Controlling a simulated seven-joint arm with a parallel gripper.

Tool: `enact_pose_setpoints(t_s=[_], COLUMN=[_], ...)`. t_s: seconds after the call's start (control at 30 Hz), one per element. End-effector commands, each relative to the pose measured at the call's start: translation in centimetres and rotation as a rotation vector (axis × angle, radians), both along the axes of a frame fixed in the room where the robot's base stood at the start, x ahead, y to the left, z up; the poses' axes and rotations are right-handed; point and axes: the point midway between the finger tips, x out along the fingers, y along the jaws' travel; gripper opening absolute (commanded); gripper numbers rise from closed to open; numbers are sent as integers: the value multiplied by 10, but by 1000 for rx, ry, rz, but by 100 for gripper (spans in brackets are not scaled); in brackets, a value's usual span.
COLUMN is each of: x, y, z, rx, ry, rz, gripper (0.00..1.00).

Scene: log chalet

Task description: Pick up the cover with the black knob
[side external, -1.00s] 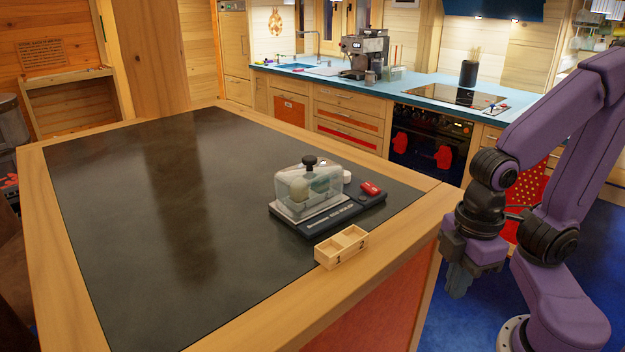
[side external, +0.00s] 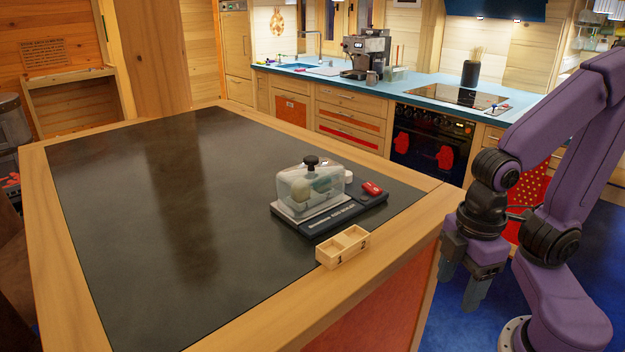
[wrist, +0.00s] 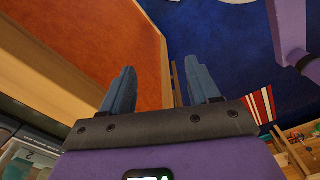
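The cover (side external: 322,182) is a clear box-shaped dome with a black knob (side external: 311,161) on top. It sits on the pale plate of a dark scale-like base (side external: 318,221) near the right corner of the island top. Pale and greenish rounded items show through it. My gripper (side external: 462,285) hangs beyond the island's right edge, lower than the top, well apart from the cover. In the wrist view my gripper (wrist: 161,92) has its two blue-grey fingers spread with nothing between them.
A two-compartment wooden box (side external: 343,247) stands at the island's edge in front of the base. The dark island top (side external: 130,230) is clear to the left.

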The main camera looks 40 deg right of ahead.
Motion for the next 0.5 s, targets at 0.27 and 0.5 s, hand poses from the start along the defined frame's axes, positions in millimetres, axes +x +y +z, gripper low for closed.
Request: enact_pose_setpoints(t_s=[0.27,0.5], x=[3,49], y=[1,14], z=[1,16], rx=[-11,-145], ry=[-5,-110], rz=[-16,-260], gripper=[61,61])
